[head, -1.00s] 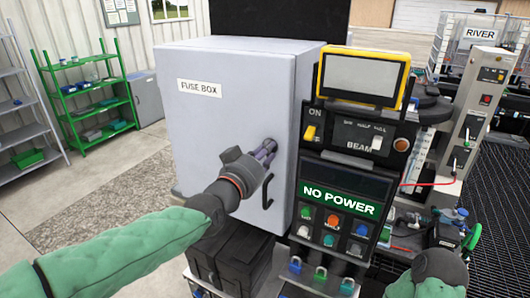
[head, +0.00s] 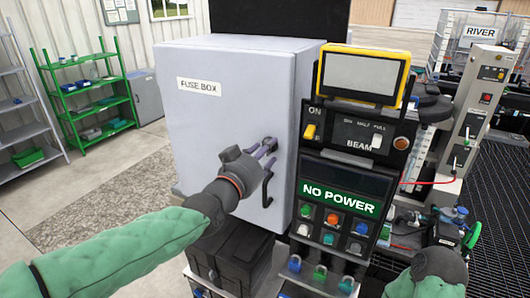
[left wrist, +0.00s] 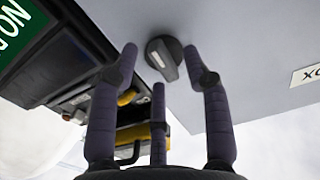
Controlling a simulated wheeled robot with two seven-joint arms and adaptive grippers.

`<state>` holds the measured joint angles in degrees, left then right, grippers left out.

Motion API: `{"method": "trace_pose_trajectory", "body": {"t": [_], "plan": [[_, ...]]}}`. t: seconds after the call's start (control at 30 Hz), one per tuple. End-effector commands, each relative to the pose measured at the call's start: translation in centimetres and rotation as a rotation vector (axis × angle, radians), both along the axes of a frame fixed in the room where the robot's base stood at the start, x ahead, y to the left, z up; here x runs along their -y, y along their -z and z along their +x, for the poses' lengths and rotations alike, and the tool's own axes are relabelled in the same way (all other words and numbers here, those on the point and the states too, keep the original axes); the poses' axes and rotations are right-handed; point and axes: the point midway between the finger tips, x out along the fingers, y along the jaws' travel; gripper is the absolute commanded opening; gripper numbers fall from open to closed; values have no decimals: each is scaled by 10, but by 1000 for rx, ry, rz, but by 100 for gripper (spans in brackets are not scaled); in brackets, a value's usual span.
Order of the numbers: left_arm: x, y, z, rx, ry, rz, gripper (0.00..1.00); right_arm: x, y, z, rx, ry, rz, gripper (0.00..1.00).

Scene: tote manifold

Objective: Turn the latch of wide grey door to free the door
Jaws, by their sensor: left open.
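The wide grey door (head: 225,100) of the box labelled FUSE BOX stands shut in the head view. Its latch, a dark round knob with a raised grip bar (left wrist: 164,58), shows in the left wrist view, with the bar slanted. In the head view the latch is mostly hidden by my left gripper (head: 265,147). That gripper is open, and its purple fingertips (left wrist: 165,68) lie on either side of the knob, seemingly just short of it. My right gripper is not clearly visible; only part of my right arm shows at the lower right.
A control panel with a NO POWER sign (head: 340,198) and a yellow-framed screen (head: 361,75) stands right beside the door. Green shelves (head: 90,100) stand far left. A black case (head: 230,255) sits below the box.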

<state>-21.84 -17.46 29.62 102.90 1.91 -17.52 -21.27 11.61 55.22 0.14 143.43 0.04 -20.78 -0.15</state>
Motion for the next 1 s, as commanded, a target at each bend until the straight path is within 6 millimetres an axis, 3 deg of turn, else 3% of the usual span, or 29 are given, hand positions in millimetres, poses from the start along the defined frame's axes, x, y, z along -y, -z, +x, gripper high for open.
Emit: {"method": "trace_pose_trajectory", "body": {"t": [0.6, 0.8, 1.0], "plan": [[-35, 0, -85, 2, -1, -1, 48, 0, 0, 0, 0, 0, 0, 40], [-42, 0, -102, 0, 0, 0, 48, 0, 0, 0, 0, 0, 0, 40], [-44, 0, -107, 0, 0, 1, 48, 0, 0, 0, 0, 0, 0, 40]]}}
